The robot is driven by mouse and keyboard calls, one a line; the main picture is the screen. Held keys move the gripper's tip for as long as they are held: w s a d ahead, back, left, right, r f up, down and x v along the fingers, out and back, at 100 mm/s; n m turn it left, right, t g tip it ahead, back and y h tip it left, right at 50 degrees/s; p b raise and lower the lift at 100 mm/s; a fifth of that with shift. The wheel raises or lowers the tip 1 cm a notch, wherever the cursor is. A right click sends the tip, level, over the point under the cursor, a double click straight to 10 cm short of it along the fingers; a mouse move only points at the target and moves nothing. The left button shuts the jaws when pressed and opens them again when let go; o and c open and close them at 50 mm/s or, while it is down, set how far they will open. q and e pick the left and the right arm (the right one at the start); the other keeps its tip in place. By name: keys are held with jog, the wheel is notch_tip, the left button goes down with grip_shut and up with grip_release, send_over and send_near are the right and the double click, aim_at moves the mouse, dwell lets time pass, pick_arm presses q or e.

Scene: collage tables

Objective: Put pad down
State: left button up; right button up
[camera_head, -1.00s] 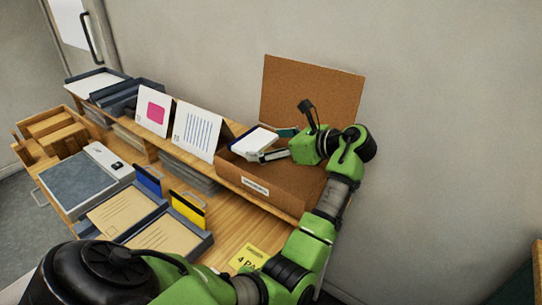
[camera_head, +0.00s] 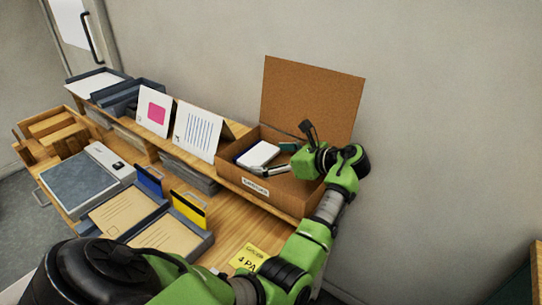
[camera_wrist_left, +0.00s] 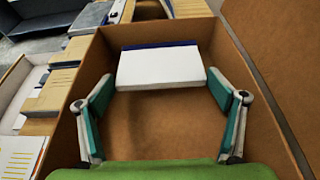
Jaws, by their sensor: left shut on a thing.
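The pad (camera_head: 258,153) is a white block with a dark blue edge that shows in the left wrist view (camera_wrist_left: 160,69). My left gripper (camera_head: 277,159) is shut on the pad, with a teal-lined finger at each side of it. The pad is within the walls of an open cardboard box (camera_head: 290,199). The box has a white label on its front and a raised brown lid at the back. I cannot tell whether the pad touches the box floor. My right gripper is not in view.
White cards (camera_head: 196,131) stand left of the box on the raised shelf. Trays with brown envelopes (camera_head: 169,240) lie below on the wooden table. A yellow note (camera_head: 247,259) lies near the front. The wall is close behind the box.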

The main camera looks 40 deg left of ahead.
pick_arm(q)
jog(key=shift+f, duration=0.3)
jog(key=o, duration=1.1)
jog(key=shift+r+b, duration=0.45)
jog(key=shift+b, duration=0.05)
jog(key=v, duration=1.2)
jog(key=shift+r+b, duration=0.25)
jog(key=shift+b, duration=0.15)
